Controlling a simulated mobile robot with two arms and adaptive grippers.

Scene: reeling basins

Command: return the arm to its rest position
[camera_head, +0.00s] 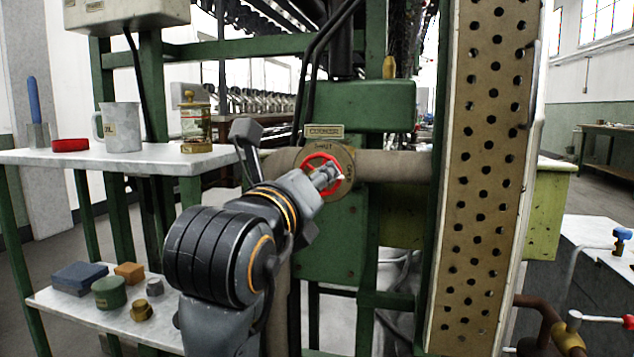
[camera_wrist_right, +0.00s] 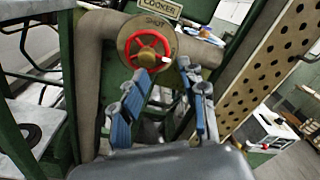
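A red handwheel (camera_head: 309,163) sits on a round brass plate on a thick pipe, under a sign reading COOKER. In the right wrist view the red handwheel (camera_wrist_right: 129,48) is beyond my fingertips, its rim clear of them. A "SHUT" mark shows above it. My right gripper (camera_head: 326,178) is in front of the wheel in the head view and covers part of it. In the wrist view my right gripper (camera_wrist_right: 168,85) has its blue-padded fingers spread, with nothing between them. My left gripper is not in view.
A marble shelf (camera_head: 165,163) at left holds a jug (camera_head: 122,127), a red ring (camera_head: 70,145) and a brass-and-glass jar (camera_head: 195,122). A lower shelf (camera_head: 70,304) holds small blocks and pots. A perforated panel (camera_head: 485,170) stands right of the wheel. Green frame posts surround the pipe.

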